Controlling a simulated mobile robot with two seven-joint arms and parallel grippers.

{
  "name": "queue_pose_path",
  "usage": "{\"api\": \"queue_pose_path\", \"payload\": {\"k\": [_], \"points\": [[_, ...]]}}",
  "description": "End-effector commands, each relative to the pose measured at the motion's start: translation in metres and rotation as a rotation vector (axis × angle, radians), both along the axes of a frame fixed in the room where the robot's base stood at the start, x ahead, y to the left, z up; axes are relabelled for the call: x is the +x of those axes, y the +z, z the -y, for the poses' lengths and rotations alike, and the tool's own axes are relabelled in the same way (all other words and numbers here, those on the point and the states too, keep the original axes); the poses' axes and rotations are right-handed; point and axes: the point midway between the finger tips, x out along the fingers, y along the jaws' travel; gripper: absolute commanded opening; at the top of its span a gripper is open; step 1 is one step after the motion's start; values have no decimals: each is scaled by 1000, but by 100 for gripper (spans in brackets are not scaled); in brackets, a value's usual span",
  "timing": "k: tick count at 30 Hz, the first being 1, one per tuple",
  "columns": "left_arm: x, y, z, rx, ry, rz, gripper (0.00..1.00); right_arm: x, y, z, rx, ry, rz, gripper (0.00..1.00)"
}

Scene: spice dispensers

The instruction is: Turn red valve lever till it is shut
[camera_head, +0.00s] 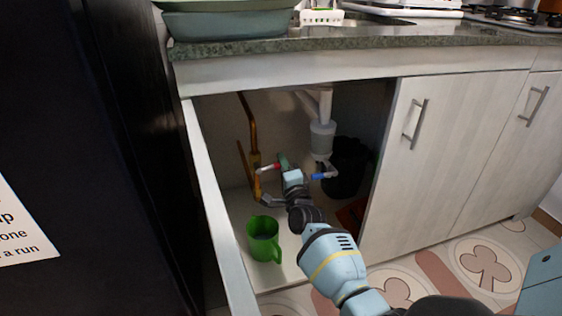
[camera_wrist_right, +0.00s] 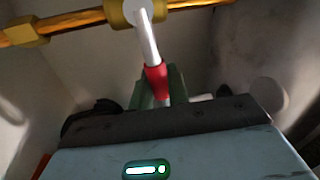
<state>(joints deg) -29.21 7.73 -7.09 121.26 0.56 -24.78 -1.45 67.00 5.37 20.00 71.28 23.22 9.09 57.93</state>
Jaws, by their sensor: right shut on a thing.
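The red valve lever (camera_head: 269,168) is inside the open cabinet, on the copper pipe (camera_head: 255,160) at the left. In the right wrist view its red grip (camera_wrist_right: 156,80) sits on a silver stem that runs up to a brass valve body (camera_wrist_right: 132,10). My right gripper (camera_head: 283,164) reaches in from the lower right. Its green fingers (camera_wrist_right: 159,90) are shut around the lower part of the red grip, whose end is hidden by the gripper. My left gripper is not in view.
A green mug (camera_head: 264,240) stands on the cabinet floor below the lever. A blue lever (camera_head: 322,176), the grey drain trap (camera_head: 322,138) and a black bin (camera_head: 350,165) are to the right. The open door (camera_head: 215,215) bounds the left side.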

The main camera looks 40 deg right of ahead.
Motion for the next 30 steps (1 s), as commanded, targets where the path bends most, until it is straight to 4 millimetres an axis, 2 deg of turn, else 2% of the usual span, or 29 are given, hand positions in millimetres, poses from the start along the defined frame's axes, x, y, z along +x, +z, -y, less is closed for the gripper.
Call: {"api": "queue_pose_path", "payload": {"k": [9,26,27,30], "points": [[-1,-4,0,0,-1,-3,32,0,-10,0,117,2,53,0],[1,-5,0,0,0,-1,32,0,-15,-1,146,2,62,0],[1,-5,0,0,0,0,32,0,-15,-1,147,2,61,21],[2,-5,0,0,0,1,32,0,-14,-1,144,3,61,34]]}}
